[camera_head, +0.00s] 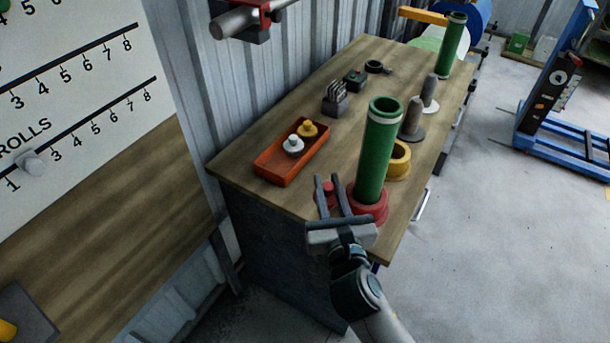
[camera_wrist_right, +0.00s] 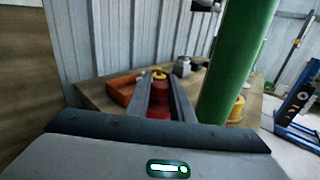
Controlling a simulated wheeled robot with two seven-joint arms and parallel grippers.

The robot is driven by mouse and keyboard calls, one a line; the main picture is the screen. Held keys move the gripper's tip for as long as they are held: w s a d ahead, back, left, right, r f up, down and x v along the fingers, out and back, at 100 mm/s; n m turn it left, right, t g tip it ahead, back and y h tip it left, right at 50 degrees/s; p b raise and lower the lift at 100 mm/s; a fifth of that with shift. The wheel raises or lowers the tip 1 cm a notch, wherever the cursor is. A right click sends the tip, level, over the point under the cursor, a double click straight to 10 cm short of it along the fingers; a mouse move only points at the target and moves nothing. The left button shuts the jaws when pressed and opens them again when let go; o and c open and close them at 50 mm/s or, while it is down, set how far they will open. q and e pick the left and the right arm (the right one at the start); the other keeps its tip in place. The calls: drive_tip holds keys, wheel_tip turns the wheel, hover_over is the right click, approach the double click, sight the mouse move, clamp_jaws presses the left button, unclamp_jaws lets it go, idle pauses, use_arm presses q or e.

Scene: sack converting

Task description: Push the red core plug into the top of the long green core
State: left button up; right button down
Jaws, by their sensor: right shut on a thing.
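The red core plug (camera_head: 328,189) is between the two fingers of my right gripper (camera_head: 329,182), which is shut on it beside the near green core. Red also shows between the fingers in the right wrist view (camera_wrist_right: 159,91). The near green core (camera_head: 377,150) stands upright in a red ring base (camera_head: 368,206), its open top facing up with a pale band below the rim. The plug is left of this core, low near its base and apart from the top. A second green core (camera_head: 452,45) stands at the far table end. My left gripper is not in view.
On the wooden table (camera_head: 245,150) are an orange tray (camera_head: 268,166) with a yellow and a white plug, a yellow ring (camera_head: 398,160), two grey posts (camera_head: 411,119), and small dark tools (camera_head: 336,99). A corrugated wall borders the left; open floor lies right.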

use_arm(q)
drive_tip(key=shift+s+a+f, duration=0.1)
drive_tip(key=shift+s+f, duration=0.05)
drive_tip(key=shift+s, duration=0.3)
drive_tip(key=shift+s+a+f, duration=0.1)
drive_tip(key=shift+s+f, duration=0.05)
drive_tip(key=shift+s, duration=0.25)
use_arm(e)
drive_tip(key=s+d+r+h, duration=0.1)
drive_tip(key=s+d, duration=0.8)
drive_tip(key=d, duration=0.3)
drive_tip(key=shift+s+r+m, duration=0.2)
drive_tip(key=shift+r+m, duration=0.1)
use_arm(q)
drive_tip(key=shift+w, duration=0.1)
